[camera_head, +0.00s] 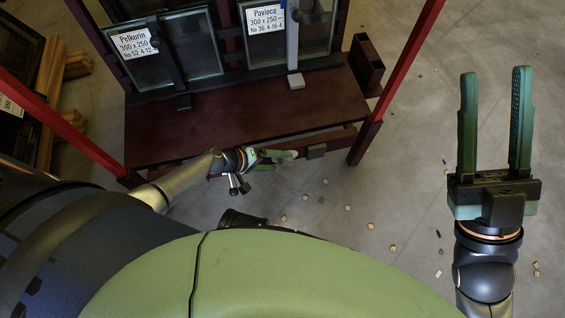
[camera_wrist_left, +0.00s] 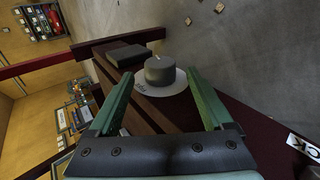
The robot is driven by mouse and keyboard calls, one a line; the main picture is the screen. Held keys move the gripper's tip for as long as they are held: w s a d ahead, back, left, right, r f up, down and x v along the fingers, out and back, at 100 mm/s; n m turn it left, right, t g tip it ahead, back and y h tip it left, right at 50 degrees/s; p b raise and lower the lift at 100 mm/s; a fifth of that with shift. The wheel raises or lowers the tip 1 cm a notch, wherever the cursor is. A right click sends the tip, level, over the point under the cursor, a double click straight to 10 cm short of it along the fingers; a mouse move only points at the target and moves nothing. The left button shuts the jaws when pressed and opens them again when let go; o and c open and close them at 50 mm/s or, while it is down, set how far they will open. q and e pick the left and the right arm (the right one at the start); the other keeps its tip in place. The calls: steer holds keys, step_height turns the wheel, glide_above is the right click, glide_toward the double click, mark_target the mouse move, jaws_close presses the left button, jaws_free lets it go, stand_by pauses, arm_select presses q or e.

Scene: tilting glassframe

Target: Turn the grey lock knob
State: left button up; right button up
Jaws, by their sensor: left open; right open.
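The grey lock knob (camera_wrist_left: 159,71) is a short round cylinder on a white disc (camera_wrist_left: 172,84), seen in the left wrist view. A small pale mark shows at its top. My left gripper (camera_wrist_left: 153,75) is open, with the knob between its green fingertips in the picture; I cannot tell whether they reach around it, and no contact shows. In the head view my left gripper (camera_head: 284,157) is at the front beam of the dark red frame (camera_head: 210,135), and I cannot make out the knob there. My right gripper (camera_head: 495,85) is open and empty, over the floor at right.
A dark block (camera_wrist_left: 126,54) sits beside the knob on the beam. Glass panes with labels, Pelkorin (camera_head: 133,43) and Pavioca (camera_head: 265,18), stand on the frame. Red posts (camera_head: 405,60) rise at its sides. Small chips (camera_head: 371,226) are scattered on the open grey floor.

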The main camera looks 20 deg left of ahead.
mark_target(281, 161)
arm_select(q)
steer(key=shift+b+x, duration=0.55)
steer(key=shift+x, duration=1)
arm_select(e)
steer(key=shift+w+a+f, duration=0.1)
steer(key=shift+a+f, duration=0.05)
steer(key=shift+f, duration=0.8)
